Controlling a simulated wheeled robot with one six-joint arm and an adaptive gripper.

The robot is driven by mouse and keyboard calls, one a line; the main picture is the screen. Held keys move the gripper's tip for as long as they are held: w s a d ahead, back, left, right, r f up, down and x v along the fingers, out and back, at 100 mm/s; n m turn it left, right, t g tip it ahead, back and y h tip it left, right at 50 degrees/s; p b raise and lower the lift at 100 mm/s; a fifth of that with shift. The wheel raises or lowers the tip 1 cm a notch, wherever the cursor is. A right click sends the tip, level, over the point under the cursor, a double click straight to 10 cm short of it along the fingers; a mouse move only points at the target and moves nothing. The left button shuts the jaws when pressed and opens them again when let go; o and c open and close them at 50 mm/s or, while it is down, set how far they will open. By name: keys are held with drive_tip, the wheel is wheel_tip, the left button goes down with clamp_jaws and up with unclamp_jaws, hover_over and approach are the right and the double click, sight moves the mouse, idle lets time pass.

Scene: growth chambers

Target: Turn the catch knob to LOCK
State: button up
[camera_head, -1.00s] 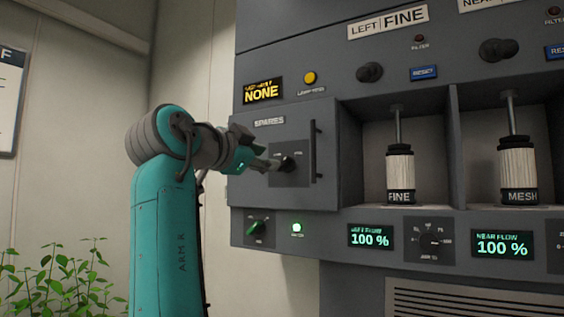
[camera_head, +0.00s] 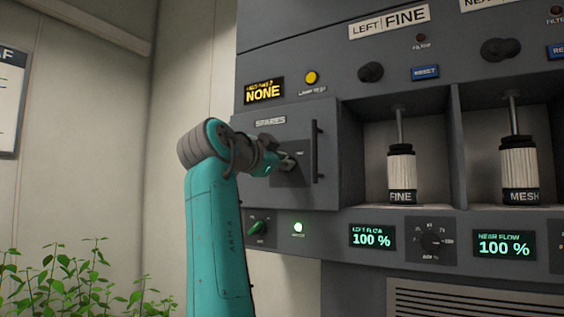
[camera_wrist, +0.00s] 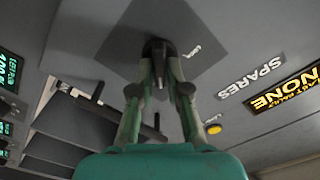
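The dark catch knob (camera_wrist: 157,47) sits on a square grey plate (camera_wrist: 195,30) on the door marked SPARES (camera_head: 255,140). In the wrist view the two green fingers of my gripper (camera_wrist: 161,65) reach up to the knob, one on each side. Their tips are close together at the knob; I cannot tell whether they press on it. A dark pointer part shows between the fingers. In the head view my gripper (camera_head: 286,163) is at the plate and covers most of the knob. The small print beside the knob is too small to read.
A vertical door handle (camera_head: 315,150) stands out just right of the plate. Open bays with FINE (camera_head: 401,170) and MESH (camera_head: 519,170) filters lie further right. Plants (camera_head: 70,280) stand at lower left.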

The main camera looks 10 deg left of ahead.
drive_tip(key=shift+n, duration=0.3)
clamp_jaws()
drive_tip(key=shift+w+a+n, duration=0.1)
drive_tip(key=shift+a+n, duration=0.05)
drive_tip(key=shift+n, duration=2.7)
drive_tip(key=shift+a+n, duration=0.1)
drive_tip(key=shift+n, duration=2.8)
drive_tip(key=shift+w+a+n, duration=0.1)
drive_tip(key=shift+a+n, duration=0.05)
drive_tip(key=shift+n, duration=2.7)
drive_tip(key=o, duration=0.7)
unclamp_jaws()
drive_tip(key=shift+c, duration=0.2)
drive_tip(key=shift+s, duration=0.1)
drive_tip(key=v, duration=1.2)
